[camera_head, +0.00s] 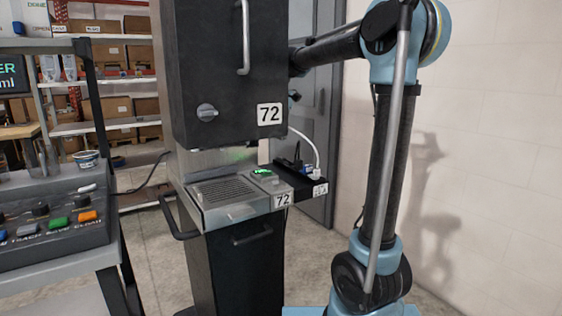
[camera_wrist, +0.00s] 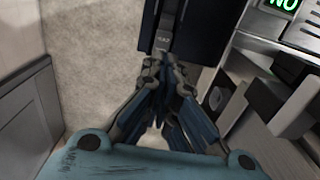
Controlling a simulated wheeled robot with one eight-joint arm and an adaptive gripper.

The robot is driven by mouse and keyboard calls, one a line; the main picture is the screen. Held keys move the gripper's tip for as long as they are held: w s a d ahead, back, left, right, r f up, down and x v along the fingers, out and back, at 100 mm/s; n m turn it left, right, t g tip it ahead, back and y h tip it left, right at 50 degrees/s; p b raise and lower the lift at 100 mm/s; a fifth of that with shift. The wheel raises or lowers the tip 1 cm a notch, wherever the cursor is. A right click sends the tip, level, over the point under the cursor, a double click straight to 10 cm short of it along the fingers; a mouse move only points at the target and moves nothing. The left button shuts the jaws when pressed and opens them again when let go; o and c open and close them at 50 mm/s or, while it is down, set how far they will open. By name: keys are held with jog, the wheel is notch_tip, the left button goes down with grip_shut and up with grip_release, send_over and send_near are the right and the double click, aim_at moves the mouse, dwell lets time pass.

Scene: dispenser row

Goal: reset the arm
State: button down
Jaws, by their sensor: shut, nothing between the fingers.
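My gripper (camera_wrist: 165,62) shows in the wrist view with its fingers drawn together and nothing between them. Beyond the fingertips is a black surface with a small label. I cannot tell whether they touch it. In the head view my arm reaches up on the right and bends back behind the black dispenser marked 72 (camera_head: 225,75), which hides most of the gripper end.
The dispenser's grated base (camera_head: 222,192) has a small green display (camera_head: 263,172). A black side tray (camera_head: 300,182) with a white cable adjoins it. A control console (camera_head: 50,215) stands at left, shelves with boxes (camera_head: 115,110) behind. A pale wall (camera_head: 490,150) is at right.

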jog(key=s+d+f+m+t, duration=0.35)
jog(key=s+d+f, duration=0.45)
jog(key=d, duration=0.3)
jog(key=s+d+f+m+t, duration=0.3)
jog(key=s+d+f+t, duration=0.1)
jog(key=s+d+f, duration=0.5)
jog(key=s+f+g, duration=0.2)
jog(key=s+f, duration=0.3)
jog(key=s, duration=0.2)
jog(key=s+d+f+g, duration=0.1)
jog(key=s+f+g, duration=0.2)
jog(key=s+f, duration=0.2)
jog(key=s, duration=0.3)
jog(key=shift+d+f, duration=0.2)
jog(key=shift+d, duration=0.05)
jog(key=shift+w, duration=0.1)
jog(key=shift+w+f+g, duration=0.2)
jog(key=shift+w+g, duration=0.05)
jog(key=shift+w, duration=0.2)
